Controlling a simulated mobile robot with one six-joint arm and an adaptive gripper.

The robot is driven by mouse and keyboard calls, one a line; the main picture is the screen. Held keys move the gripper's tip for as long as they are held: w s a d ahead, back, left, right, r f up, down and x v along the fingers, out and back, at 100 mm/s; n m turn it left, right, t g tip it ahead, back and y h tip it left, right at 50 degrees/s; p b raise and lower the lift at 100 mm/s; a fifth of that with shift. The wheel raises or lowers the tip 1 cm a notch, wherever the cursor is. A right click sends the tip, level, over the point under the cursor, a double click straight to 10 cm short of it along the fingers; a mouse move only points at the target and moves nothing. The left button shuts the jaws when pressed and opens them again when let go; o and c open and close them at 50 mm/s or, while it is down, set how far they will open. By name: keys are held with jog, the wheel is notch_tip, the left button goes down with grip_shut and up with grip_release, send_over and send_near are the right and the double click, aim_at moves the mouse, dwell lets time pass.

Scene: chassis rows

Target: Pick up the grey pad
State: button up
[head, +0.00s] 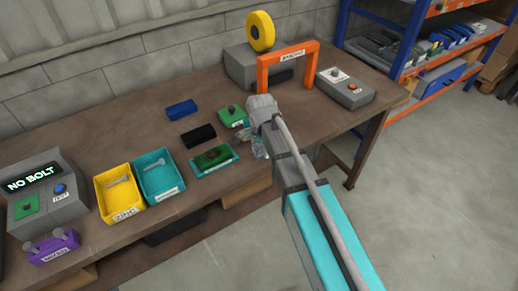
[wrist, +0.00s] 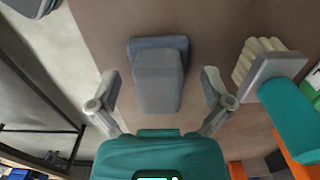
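The grey pad (wrist: 158,82) is a grey block with a wider, darker blue-grey end, in the upper middle of the wrist view. My gripper (wrist: 159,92) is open, with one finger on each side of the pad and a visible gap to it on both sides. Nothing is held between the fingers. In the head view my gripper (head: 258,148) is low at the front edge of the workbench, right of the green board in its teal tray (head: 214,158). There the pad is hidden or too small to make out.
In the wrist view a cream ribbed piece with a grey plate and teal block (wrist: 288,112) lies close to the right finger. In the head view, a green part with a knob (head: 233,117), an orange arch (head: 263,76) and a grey button box (head: 345,92) stand near my arm.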

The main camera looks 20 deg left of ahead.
jog(key=c, duration=1)
jog(key=shift+r, duration=0.2)
notch_tip(320, 180, up, 2)
jog(key=shift+r+p, duration=0.1)
jog(key=shift+p, duration=1.15)
jog(key=s+d+r+p, duration=0.2)
jog(key=s+r+p, duration=0.1)
jog(key=s+d+r+p, duration=0.3)
jog(key=s+r+p, duration=0.1)
jog(key=s+d+r+p, duration=0.3)
jog(key=s, duration=0.1)
jog(key=shift+s+d+r, duration=0.1)
jog(key=shift+d+r, duration=0.1)
jog(key=shift+d, duration=0.05)
